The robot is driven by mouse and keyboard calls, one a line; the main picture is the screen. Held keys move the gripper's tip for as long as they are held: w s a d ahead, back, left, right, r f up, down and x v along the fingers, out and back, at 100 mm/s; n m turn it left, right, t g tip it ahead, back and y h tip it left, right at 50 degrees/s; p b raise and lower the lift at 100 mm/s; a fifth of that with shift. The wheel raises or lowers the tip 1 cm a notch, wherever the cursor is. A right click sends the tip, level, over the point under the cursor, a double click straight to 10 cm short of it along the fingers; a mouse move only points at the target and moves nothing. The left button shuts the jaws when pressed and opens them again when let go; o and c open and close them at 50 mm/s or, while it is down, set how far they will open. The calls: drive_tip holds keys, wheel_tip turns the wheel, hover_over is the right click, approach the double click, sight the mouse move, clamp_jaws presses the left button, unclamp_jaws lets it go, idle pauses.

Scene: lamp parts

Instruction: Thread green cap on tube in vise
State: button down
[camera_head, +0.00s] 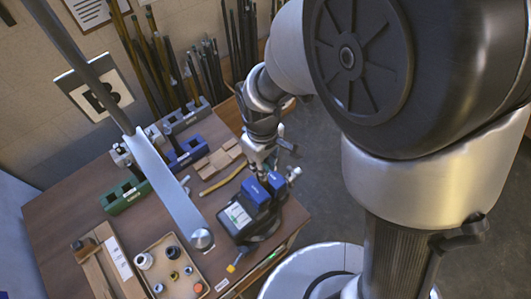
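A blue vise (256,192) stands near the table's right edge, on or beside a dark base. My gripper (263,172) points down right at the vise, close above or between its blue jaws. It is too small to tell whether its fingers are open or shut, or whether they hold anything. The tube cannot be made out clearly; my gripper covers the space at the jaws. I cannot pick out the green cap for sure.
A shallow tray (150,250) with several small round parts is at the table's front. A green bin (124,196) and a blue bin (187,153) stand behind. A lamp-like arm (165,185) crosses above the table (60,215). Wooden pieces (218,160) lie behind the vise.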

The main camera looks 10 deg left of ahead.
drive_tip(key=shift+s+d+f, duration=0.1)
drive_tip(key=shift+s+f, duration=0.1)
idle(0.3)
drive_tip(key=shift+m, duration=0.3)
drive_tip(key=m, duration=0.4)
drive_tip(key=shift+f, duration=0.1)
drive_tip(key=shift+m, duration=1.2)
drive_tip(key=shift+m, duration=1)
drive_tip(key=m, duration=0.4)
drive_tip(key=shift+m, duration=0.4)
